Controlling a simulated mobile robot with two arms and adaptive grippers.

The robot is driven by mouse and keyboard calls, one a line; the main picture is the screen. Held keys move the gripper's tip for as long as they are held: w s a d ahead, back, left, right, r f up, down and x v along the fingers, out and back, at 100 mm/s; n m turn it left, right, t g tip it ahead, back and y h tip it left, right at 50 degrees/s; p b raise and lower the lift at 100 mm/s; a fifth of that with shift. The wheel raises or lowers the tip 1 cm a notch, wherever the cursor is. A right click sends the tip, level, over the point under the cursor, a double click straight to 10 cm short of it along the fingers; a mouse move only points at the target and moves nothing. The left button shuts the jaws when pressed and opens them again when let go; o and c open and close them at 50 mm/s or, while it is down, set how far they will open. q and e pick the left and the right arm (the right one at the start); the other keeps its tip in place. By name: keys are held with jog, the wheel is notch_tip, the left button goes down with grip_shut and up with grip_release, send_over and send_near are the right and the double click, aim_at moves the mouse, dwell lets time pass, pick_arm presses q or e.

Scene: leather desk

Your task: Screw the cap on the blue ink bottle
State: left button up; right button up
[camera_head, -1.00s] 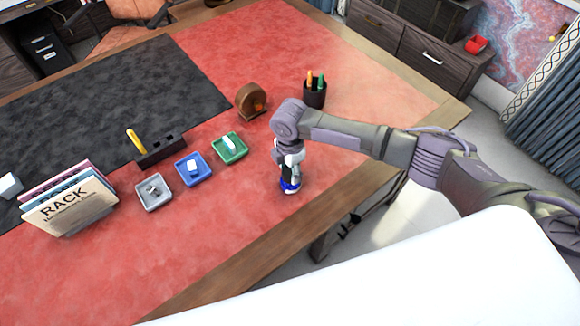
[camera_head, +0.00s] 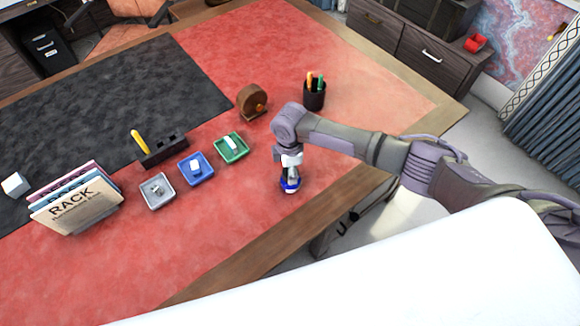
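The blue ink bottle (camera_head: 290,186) stands on the red leather of the desk, right of the trays, with a blue band and a white part showing. My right gripper (camera_head: 291,177) points straight down over it, its fingertips at the bottle's top. The gripper and wrist hide the top, so I cannot make out a cap there or whether the fingers are closed. My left gripper is not in view.
A grey tray (camera_head: 150,203), a blue tray (camera_head: 184,178) and a green tray (camera_head: 242,157) hold small pieces. A file rack (camera_head: 75,208), pen stand (camera_head: 172,150), round wooden object (camera_head: 245,101) and pen cup (camera_head: 314,100) stand around. The leather in front is clear.

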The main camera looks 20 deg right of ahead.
jog(key=shift+s+f, duration=0.1)
jog(key=shift+m+p, duration=0.6)
jog(key=shift+m, duration=0.1)
jog(key=shift+m+p, duration=0.6)
jog(key=shift+m, duration=0.7)
jog(key=shift+m+p, duration=0.8)
jog(key=shift+m, duration=0.2)
jog(key=shift+m+p, duration=0.4)
jog(key=shift+m, duration=0.6)
